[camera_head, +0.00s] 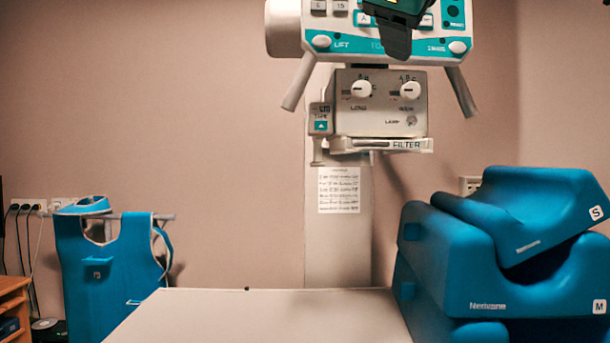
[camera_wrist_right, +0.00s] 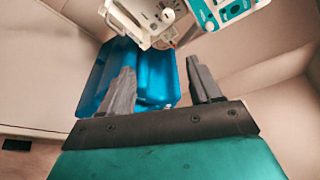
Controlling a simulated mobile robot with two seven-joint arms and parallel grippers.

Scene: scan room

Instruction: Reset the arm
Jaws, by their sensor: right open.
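My right gripper (camera_wrist_right: 161,83) shows in the right wrist view, its two dark fingers apart with nothing between them. Behind the fingers are blue padded shapes, and the X-ray tube head (camera_wrist_right: 142,18) is beyond at the top. In the head view a dark green and black part of one of my arms hangs in from the top edge, in front of the control panel (camera_head: 322,41). I cannot tell from that view whether it touches the panel. My left gripper cannot be made out in either view.
A pale table top (camera_head: 250,318) lies clear in front. Blue positioning cushions (camera_head: 450,255) are stacked at the right. A blue apron (camera_head: 92,275) hangs at the left near a wooden shelf (camera_head: 12,300). The X-ray column (camera_head: 338,245) stands behind the table.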

